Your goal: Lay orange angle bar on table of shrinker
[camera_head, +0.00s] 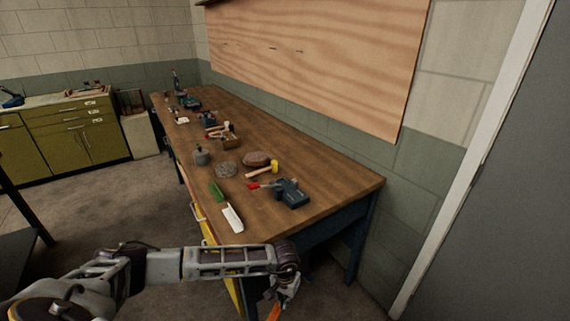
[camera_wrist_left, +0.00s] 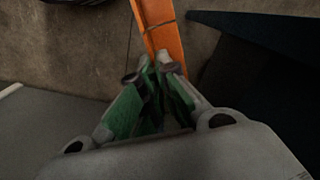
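The orange angle bar (camera_wrist_left: 160,25) runs out from the tips of my left gripper (camera_wrist_left: 160,68) in the left wrist view. The green-sided fingers close together on its near end. A thin dark line crosses the bar. In the head view my left gripper (camera_head: 284,292) hangs low in front of the workbench, and only a small orange piece of the bar (camera_head: 272,311) shows at the bottom edge. The rest of the bar is out of frame. I cannot make out a shrinker in either view. My right gripper is not in view.
A green cabinet (camera_head: 75,134) stands at the far left. A dark surface (camera_head: 18,258) is at the left edge. Open floor lies between.

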